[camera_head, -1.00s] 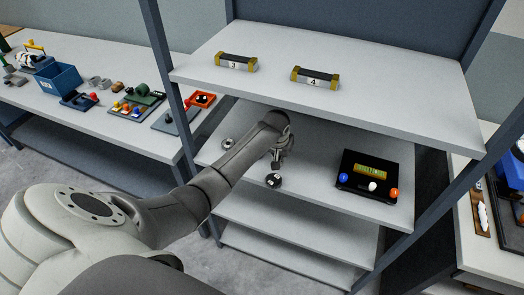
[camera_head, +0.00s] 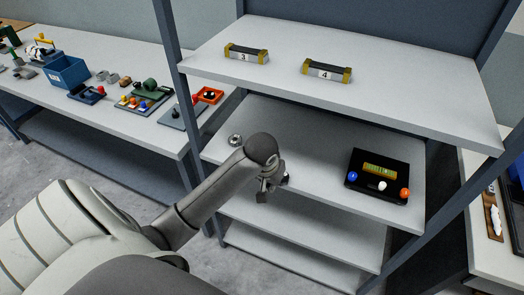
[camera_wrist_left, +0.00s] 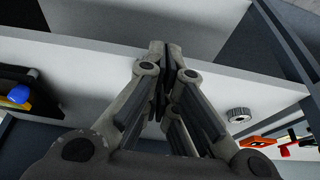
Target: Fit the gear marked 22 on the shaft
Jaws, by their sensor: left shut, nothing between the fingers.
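My left gripper (camera_head: 264,192) is shut and empty, above the front part of the middle shelf. In the left wrist view its fingers (camera_wrist_left: 167,58) are together over the pale shelf. A small dark round piece (camera_head: 287,178) on the shelf is mostly hidden behind the gripper; its marking cannot be read now. A grey toothed ring (camera_head: 235,140) lies flat at the shelf's left end, apart from the gripper. It also shows in the left wrist view (camera_wrist_left: 238,114). No number is legible on either. I cannot make out the shaft. My right gripper is not in view.
The middle shelf (camera_head: 320,170) holds a black box (camera_head: 376,178) with coloured knobs at right. The upper shelf (camera_head: 400,97) carries blocks marked 3 (camera_head: 246,54) and 4 (camera_head: 326,71). Rack posts stand on both sides. A bench at left holds a blue bin (camera_head: 66,71) and several small items.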

